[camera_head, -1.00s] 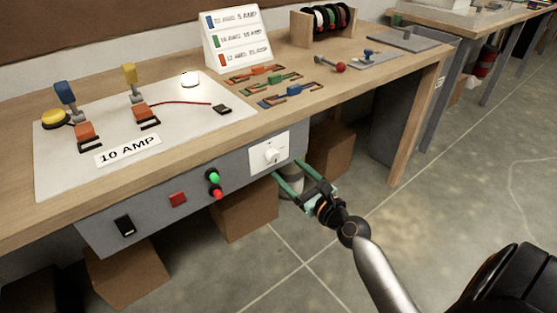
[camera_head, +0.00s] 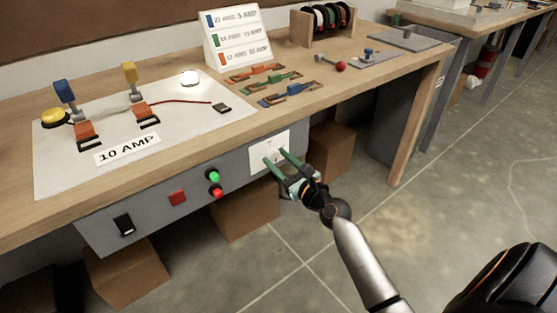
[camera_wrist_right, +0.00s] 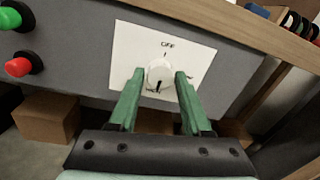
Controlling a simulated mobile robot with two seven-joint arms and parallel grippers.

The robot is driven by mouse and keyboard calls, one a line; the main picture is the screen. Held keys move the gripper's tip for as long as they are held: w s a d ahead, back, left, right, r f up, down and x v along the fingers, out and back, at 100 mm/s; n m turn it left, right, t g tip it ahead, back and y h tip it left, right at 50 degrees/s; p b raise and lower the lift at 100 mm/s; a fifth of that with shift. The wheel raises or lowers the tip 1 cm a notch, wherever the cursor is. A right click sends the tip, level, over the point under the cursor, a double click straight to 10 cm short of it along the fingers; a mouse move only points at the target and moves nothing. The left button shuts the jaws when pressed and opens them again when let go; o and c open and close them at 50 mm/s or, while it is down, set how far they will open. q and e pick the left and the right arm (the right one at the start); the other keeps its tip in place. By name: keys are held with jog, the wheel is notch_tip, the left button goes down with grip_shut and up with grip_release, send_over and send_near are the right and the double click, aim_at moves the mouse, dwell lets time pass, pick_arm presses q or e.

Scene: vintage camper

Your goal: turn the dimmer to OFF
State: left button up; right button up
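The dimmer is a round white knob (camera_wrist_right: 160,75) on a white square plate (camera_wrist_right: 195,62) set in the grey front panel below the bench top. "OFF" is printed above the knob in the right wrist view, and a dark mark shows on the knob's lower part. In the head view the plate (camera_head: 257,153) is partly hidden by my right gripper (camera_head: 275,160). My right gripper's green fingers (camera_wrist_right: 158,88) are open, one on each side of the knob. I cannot tell whether they touch it. My left gripper is in neither view.
The bench edge overhangs the panel. Cardboard boxes (camera_head: 245,212) stand underneath. Floor in front is clear.

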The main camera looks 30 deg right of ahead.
grip_shut()
